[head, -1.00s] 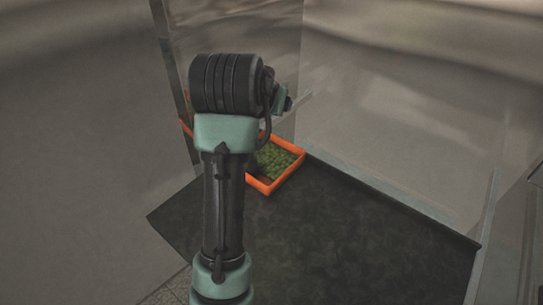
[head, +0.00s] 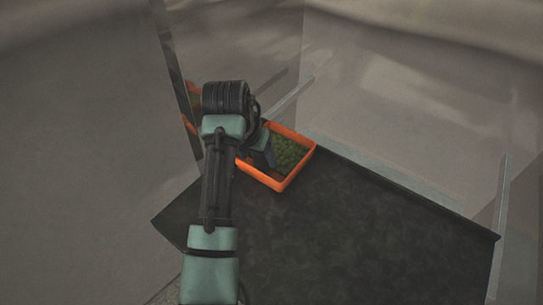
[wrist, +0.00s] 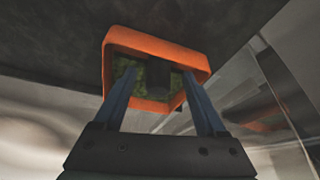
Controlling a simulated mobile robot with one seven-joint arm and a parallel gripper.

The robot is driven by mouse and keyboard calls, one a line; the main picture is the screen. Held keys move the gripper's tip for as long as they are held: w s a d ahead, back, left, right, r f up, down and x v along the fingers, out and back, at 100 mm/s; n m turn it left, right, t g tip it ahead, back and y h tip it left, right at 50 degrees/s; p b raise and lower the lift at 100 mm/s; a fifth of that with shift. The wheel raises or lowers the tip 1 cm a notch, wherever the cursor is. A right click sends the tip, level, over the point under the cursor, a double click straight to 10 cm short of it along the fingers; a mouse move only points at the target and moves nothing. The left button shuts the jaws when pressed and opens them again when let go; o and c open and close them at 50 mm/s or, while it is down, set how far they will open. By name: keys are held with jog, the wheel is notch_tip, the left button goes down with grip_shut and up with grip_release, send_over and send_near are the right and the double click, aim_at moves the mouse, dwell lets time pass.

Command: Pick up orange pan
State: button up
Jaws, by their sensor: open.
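The orange pan (head: 281,188) is a shallow square tray with green granules inside. It sits at the far corner of the dark counter, its left part hidden by my arm in the head view. My gripper (head: 268,157) reaches down over the pan's left part. In the wrist view the pan's orange rim (wrist: 157,47) lies ahead, and my open gripper (wrist: 158,71) overlaps it, fingers apart. A dark block (wrist: 158,74) shows between the fingers inside the pan; I cannot tell what it is. Whether the fingers touch the pan is unclear.
The dark counter (head: 350,220) is bare in front and to the right of the pan. A shiny upright panel (head: 178,75) stands close behind left and reflects the orange. Pale walls (head: 410,100) close in the corner behind.

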jog(key=x, duration=0.4)
jog(key=shift+d, duration=0.15)
grip_shut()
